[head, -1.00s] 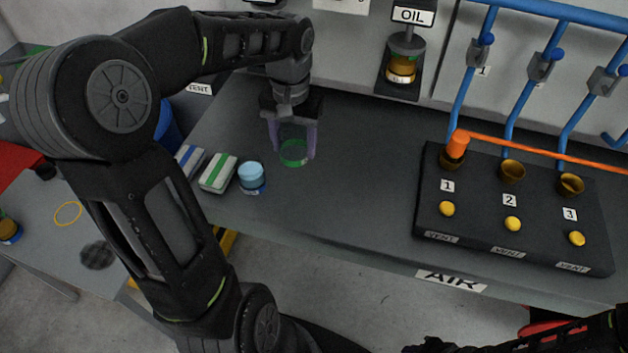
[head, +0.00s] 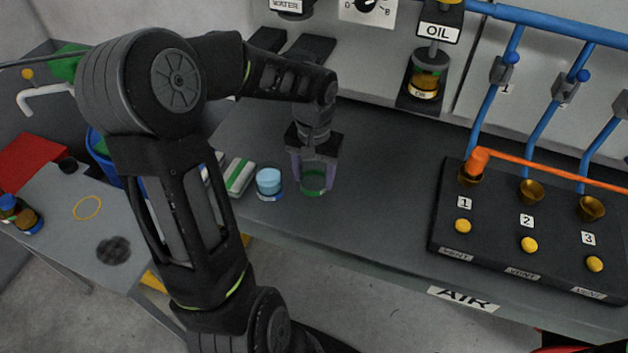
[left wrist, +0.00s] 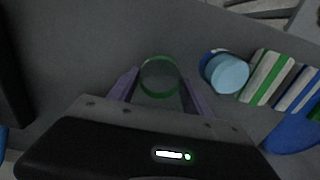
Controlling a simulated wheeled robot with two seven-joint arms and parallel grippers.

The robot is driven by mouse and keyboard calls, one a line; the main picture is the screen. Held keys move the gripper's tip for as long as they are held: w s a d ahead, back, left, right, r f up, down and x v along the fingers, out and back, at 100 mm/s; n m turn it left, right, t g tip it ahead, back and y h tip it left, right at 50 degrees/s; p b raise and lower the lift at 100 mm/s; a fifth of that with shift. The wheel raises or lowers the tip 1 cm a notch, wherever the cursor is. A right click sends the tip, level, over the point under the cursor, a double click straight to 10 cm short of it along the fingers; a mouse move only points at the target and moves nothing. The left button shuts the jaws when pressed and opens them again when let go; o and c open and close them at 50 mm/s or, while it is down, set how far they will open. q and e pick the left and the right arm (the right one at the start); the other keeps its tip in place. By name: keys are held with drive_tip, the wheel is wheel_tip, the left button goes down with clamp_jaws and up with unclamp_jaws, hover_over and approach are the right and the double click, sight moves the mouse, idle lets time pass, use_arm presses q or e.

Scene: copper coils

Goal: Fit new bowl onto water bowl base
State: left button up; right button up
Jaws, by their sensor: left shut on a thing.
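A clear bowl with a green rim (head: 313,191) is between the purple fingers of my left gripper (head: 314,178), which is shut on it. The gripper points down over the dark bench, just right of a light-blue pot. I cannot tell whether the bowl touches the bench. In the left wrist view the green ring of the bowl (left wrist: 160,77) shows between the fingertips. A WATER label (head: 287,5) is cut off at the top edge of the head view. The water bowl base cannot be made out clearly. My right gripper is out of view.
The light-blue pot (head: 269,182) and a green-striped white box (head: 239,177) stand left of the bowl. The OIL unit (head: 426,76) hangs on the wall. A black vent block (head: 500,228) with an orange bar is at right. The bench between is clear.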

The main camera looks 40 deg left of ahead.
sight(314, 184)
use_arm(q)
drive_tip(key=shift+f, duration=1.35)
drive_tip(key=shift+f, duration=0.25)
drive_tip(key=o, duration=1.5)
drive_tip(key=shift+r, duration=0.1)
drive_tip(key=shift+r, duration=0.1)
wheel_tip(314, 184, up, 12)
drive_tip(key=shift+r, duration=0.1)
drive_tip(key=shift+o, duration=0.2)
